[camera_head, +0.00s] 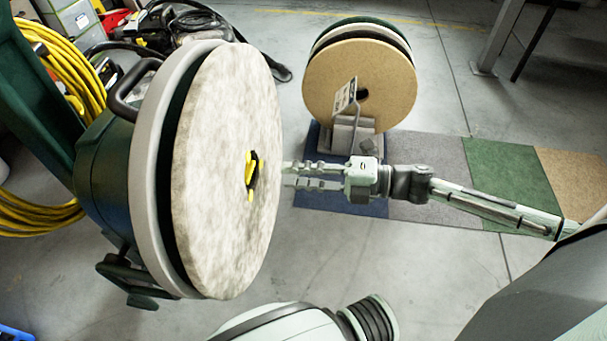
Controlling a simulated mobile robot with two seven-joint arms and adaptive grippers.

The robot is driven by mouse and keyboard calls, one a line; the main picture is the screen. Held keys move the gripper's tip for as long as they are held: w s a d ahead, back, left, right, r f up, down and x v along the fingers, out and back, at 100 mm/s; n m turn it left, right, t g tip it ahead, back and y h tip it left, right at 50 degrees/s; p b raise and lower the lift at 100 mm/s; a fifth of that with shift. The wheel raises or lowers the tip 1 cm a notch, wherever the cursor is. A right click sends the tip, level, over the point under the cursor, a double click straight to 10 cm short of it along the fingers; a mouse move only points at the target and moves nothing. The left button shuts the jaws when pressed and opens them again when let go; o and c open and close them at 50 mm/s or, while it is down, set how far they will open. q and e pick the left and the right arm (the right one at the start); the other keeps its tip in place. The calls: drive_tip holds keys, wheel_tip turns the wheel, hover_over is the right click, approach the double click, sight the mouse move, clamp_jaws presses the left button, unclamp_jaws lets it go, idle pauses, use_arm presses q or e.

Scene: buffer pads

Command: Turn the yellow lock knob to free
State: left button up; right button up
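The yellow lock knob (250,192) sits at the centre of a pale, mottled round pad (215,220). The pad is on the grey-rimmed head of a dark green floor buffer (105,185), which is tipped so that the pad faces right. A dark recess shows around the knob. My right gripper (287,175) comes in from the right, level with the knob. Its two fingers are apart, with nothing seen between them. The fingertips are close to the pad face, just right of the knob. I cannot tell whether they touch it. My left gripper is out of view.
A stand (350,135) holds upright round pads, a tan one (335,85) in front. Coloured mats (495,168) lie on the floor at the right. Yellow hose coils (35,215) and clutter are at the left. Open concrete floor (420,275) lies below the mats.

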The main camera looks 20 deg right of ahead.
sight(252, 172)
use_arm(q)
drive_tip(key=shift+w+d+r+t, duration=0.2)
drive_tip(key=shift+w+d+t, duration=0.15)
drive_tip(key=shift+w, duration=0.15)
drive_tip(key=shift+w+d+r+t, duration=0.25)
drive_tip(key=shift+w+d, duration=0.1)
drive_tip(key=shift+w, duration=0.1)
use_arm(e)
drive_tip(key=shift+x, duration=4.05)
drive_tip(key=shift+c, duration=0.4)
clamp_jaws()
